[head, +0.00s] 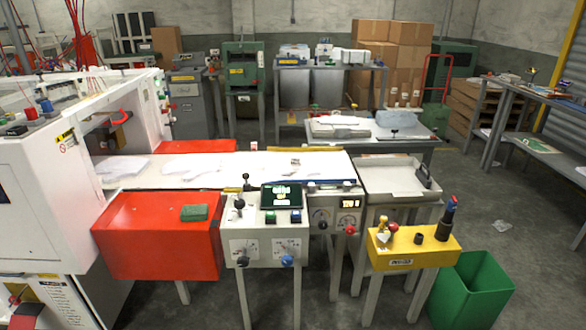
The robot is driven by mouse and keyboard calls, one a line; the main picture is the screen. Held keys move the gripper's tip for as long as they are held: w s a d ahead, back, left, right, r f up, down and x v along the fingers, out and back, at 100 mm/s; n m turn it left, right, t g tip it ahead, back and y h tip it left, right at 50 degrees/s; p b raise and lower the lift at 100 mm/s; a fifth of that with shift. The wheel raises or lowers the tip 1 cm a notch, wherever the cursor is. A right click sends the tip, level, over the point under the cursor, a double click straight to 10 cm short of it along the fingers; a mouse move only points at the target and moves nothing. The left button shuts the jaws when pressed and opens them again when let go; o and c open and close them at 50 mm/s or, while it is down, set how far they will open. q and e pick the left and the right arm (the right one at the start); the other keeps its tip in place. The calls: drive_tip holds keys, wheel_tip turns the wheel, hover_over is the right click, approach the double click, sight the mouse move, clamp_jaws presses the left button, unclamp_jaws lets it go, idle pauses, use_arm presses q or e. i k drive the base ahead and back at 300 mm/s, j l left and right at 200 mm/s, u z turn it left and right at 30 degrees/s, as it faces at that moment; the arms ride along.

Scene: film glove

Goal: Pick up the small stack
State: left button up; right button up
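White film-like pieces lie on a long pale work surface (325,172) in the middle. One flat white pile (120,166) is at its left end by the white machine. A wider white pile (192,166) lies to the right of it. A small patterned item (295,162) lies farther right on the same surface. I cannot tell which of these is the small stack. Neither of my grippers is in view.
A red box (155,240), a control panel (268,245) and a yellow stand (415,250) line the near side. A shallow tray (385,180) adjoins the surface's right end. A green bin (475,295) stands front right.

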sight(298, 167)
drive_tip(key=i+l+u, duration=0.35)
drive_tip(key=i, duration=0.15)
drive_tip(key=i+l+u, duration=0.35)
drive_tip(key=i+l, duration=0.1)
drive_tip(key=i, duration=0.05)
